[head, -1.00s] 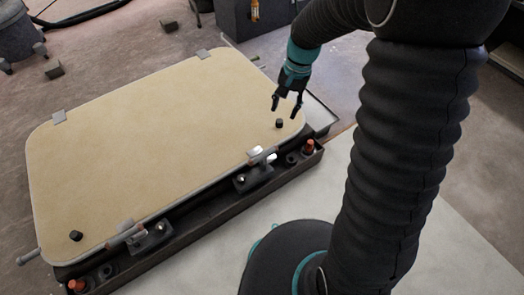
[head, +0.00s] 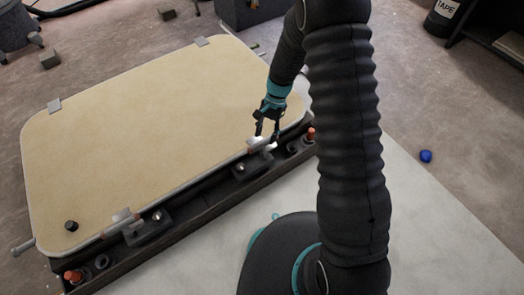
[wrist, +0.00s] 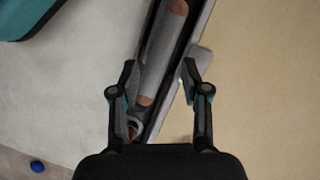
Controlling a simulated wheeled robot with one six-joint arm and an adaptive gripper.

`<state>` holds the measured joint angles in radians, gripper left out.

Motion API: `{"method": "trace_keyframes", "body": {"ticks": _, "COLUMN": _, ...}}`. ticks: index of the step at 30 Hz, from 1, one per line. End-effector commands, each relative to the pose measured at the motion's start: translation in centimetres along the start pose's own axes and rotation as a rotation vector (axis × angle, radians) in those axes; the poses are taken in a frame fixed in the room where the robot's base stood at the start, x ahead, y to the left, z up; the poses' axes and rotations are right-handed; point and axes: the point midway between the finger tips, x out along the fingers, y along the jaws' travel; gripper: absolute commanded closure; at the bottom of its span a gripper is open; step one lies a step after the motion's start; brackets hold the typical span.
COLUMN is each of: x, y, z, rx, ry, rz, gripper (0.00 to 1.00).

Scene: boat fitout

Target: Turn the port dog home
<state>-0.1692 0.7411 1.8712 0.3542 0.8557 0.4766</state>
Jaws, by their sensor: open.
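A large tan hatch panel (head: 150,130) with a pale rim lies over a dark frame. Two metal dogs sit along its near edge: one at the right (head: 256,144) and one at the left (head: 122,222). I cannot tell from the pictures which is the port one. My gripper (head: 267,134) points down with open fingers just above the right dog. In the wrist view my open fingers (wrist: 159,75) are on either side of a dark channel holding a grey bar (wrist: 160,55) with reddish ends. A pale metal piece (wrist: 201,62) shows by the right finger; contact is unclear.
The dark frame (head: 205,203) carries black mounting blocks and red-topped posts, at the right (head: 311,134) and left (head: 73,277). A black knob (head: 71,226) stands on the panel's near left corner. A blue ball (head: 426,156) lies on the floor at right. The pale floor (head: 440,225) is clear.

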Motion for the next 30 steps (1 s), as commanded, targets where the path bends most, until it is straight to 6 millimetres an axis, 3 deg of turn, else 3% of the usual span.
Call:
{"method": "trace_keyframes", "body": {"ticks": 6, "x": 4.2, "y": 0.0, "z": 0.0, "rx": 0.000, "ry": -0.002, "rz": 0.002, "gripper": 0.54}}
{"method": "trace_keyframes", "body": {"ticks": 12, "x": 6.7, "y": 0.0, "z": 0.0, "rx": -0.001, "ry": -0.001, "rz": 0.001, "gripper": 0.54}}
{"method": "trace_keyframes", "body": {"ticks": 26, "x": 7.8, "y": 0.0, "z": 0.0, "rx": -0.001, "ry": 0.001, "rz": -0.001, "gripper": 0.54}}
{"method": "trace_keyframes", "body": {"ticks": 30, "x": 7.8, "y": 0.0, "z": 0.0, "rx": -0.001, "ry": 0.001, "rz": -0.001, "gripper": 0.86}}
